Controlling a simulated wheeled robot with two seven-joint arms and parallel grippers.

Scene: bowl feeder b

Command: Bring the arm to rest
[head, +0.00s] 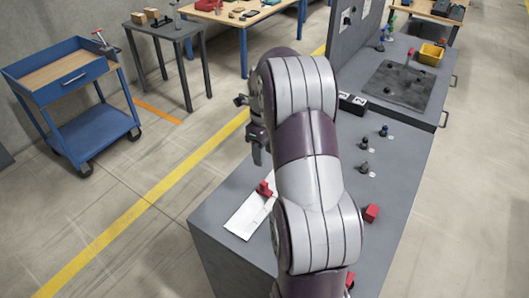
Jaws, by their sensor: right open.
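My right arm (308,160) rises from the bottom of the head view and spans the middle of the picture, above the grey workbench. It is bent, with its far end at the upper left of the arm. My right gripper (250,128) shows to the left of that end, partly hidden by the arm. Its dark fingers are apart, and nothing shows between them. It hangs over the bench's left side or just beyond; I cannot tell which. My left gripper is not in view.
On the grey bench (230,215) lie a white sheet (247,216), a red piece (265,188) at it, a red block (371,213) and small dark pegs (364,168). A grey upright panel (345,50) stands behind. A blue cart (75,120) stands left; floor between is clear.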

